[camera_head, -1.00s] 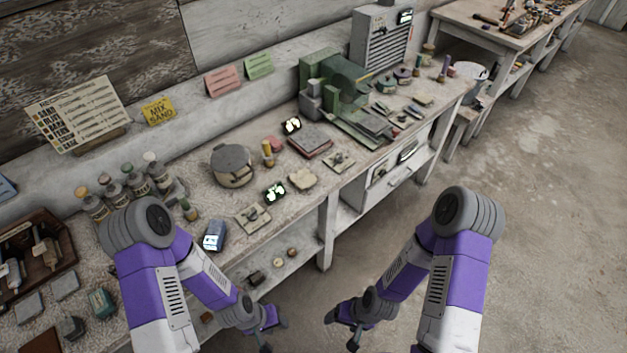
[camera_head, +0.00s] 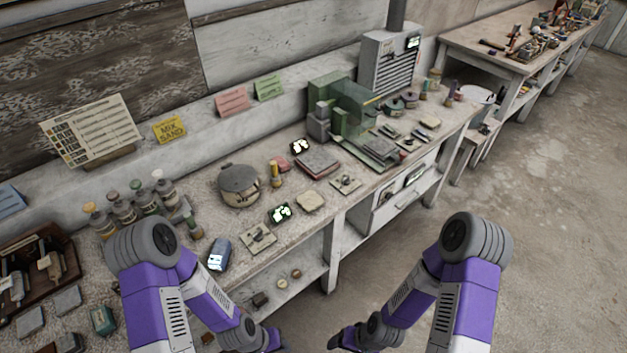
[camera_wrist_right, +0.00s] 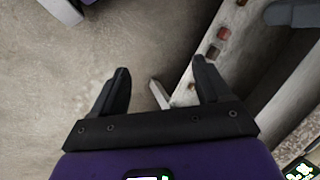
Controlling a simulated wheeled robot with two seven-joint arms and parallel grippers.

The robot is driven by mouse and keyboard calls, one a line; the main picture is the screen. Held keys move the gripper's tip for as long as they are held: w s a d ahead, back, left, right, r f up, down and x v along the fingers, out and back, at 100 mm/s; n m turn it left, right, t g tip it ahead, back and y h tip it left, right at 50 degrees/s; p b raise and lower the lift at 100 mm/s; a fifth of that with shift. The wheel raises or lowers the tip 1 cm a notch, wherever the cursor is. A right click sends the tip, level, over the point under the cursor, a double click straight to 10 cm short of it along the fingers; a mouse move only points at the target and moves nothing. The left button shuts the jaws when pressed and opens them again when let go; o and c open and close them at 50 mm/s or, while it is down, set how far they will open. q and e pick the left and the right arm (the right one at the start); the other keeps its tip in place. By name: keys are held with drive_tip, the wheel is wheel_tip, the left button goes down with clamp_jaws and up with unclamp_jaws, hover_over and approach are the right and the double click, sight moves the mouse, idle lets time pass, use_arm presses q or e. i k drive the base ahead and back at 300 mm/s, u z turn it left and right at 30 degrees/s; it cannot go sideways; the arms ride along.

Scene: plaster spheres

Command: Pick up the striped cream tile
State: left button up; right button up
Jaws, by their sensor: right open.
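I cannot make out stripes on any tile at this size. A plain-looking cream tile (camera_head: 311,201) lies on the workbench, right of a small dark device with a lit screen (camera_head: 280,213). Flat pale plates with small knobs lie nearby, one to its left (camera_head: 258,238) and one to its right (camera_head: 346,184). My right gripper (camera_wrist_right: 162,65) is open and empty over the floor in front of the bench. My left gripper (camera_head: 272,343) is low at the bottom edge of the head view, partly cut off; its jaws are unclear.
The workbench (camera_head: 225,275) holds a lidded round pot (camera_head: 239,185), several bottles, a blue device (camera_head: 219,254) and a green machine (camera_head: 345,110). A lower shelf (camera_head: 270,290) under it carries small items. The floor (camera_head: 540,200) at right is open.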

sight(310, 200)
drive_tip(key=z, duration=1.5)
drive_tip(key=i, duration=1.75)
drive_tip(key=u, duration=2.65)
